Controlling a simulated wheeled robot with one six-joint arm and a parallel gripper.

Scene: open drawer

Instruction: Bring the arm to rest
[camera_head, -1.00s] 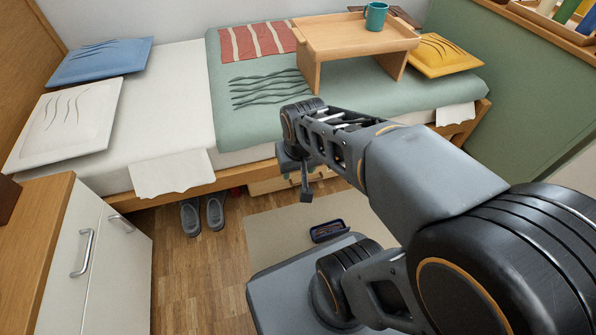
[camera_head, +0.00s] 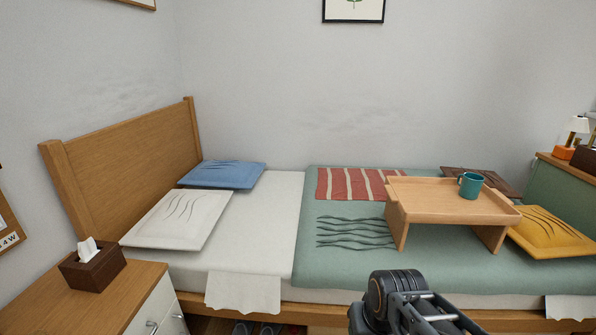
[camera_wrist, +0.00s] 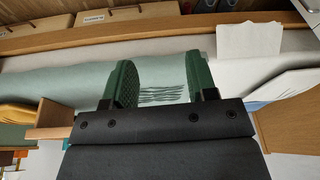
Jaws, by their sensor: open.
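My gripper (camera_wrist: 158,78) shows in the wrist view with its two green fingers spread apart and nothing visible between them. That view is upside down, with the bed's side rail (camera_wrist: 60,42) above the fingers and the green blanket (camera_wrist: 50,82) behind them. The fingers appear to be clear of the bed. In the head view only part of my arm (camera_head: 405,300) shows, at the bottom right of centre in front of the bed. My gripper is out of that view.
A wooden bed tray (camera_head: 440,192) with a teal mug (camera_head: 470,185) stands on the bed. Pillows lie at both sides, blue (camera_head: 222,174), white (camera_head: 172,220) and yellow (camera_head: 550,232). A cabinet with a tissue box (camera_head: 93,266) stands at the left.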

